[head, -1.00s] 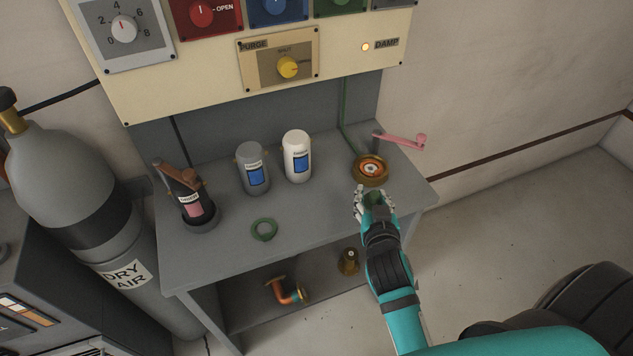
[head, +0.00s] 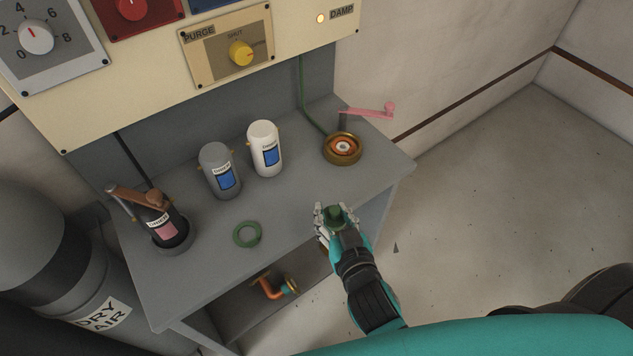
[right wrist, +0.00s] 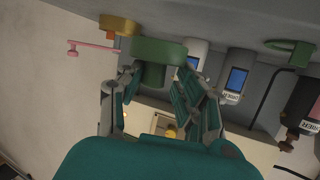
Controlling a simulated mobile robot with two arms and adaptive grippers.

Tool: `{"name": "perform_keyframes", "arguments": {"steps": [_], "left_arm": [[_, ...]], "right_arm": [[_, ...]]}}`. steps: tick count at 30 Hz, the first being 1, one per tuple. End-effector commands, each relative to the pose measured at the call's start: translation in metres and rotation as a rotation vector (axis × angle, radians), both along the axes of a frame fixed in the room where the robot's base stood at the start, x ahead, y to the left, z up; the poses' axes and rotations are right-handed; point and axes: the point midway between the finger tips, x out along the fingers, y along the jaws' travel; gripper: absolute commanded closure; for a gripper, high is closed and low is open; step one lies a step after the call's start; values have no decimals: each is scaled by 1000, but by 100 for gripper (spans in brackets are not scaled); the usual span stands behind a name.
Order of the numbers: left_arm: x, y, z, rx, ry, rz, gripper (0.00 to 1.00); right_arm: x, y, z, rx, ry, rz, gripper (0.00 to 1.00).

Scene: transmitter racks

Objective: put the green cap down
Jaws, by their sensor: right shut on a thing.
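My right gripper (head: 333,221) is shut on the green cap (head: 335,216), above the front right part of the grey bench (head: 205,275). In the right wrist view the cap (right wrist: 158,52) shows as a wide green disc with a narrower stem between the fingers (right wrist: 155,88). The wrist view does not clearly show whether the cap touches the bench. My left gripper is not in view.
A green ring (head: 247,234) lies on the bench to the left. A grey canister (head: 219,172), a white canister (head: 265,150) and a dark canister in a holder (head: 162,225) stand behind. A brass fitting (head: 343,149) with a pink-handled lever (head: 368,111) sits back right.

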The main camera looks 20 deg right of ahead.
Motion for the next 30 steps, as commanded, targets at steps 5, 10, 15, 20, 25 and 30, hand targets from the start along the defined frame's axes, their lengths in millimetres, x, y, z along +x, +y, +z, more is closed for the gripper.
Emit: {"name": "perform_keyframes", "arguments": {"steps": [5, 10, 15, 20, 25, 30], "left_arm": [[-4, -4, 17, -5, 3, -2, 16], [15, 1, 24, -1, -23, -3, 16], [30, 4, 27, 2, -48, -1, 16], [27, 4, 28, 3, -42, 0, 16], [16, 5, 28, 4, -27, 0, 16], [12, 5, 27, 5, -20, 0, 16]], "right_arm": [[50, -5, 1, -3, -5, 1, 100], [84, -8, -5, 0, -1, -1, 100], [97, -9, -10, 1, 1, -1, 100], [96, -9, -31, 1, 6, -1, 100], [97, -9, -44, 2, 2, 0, 100], [96, -9, -44, 2, 1, -1, 100]]}}
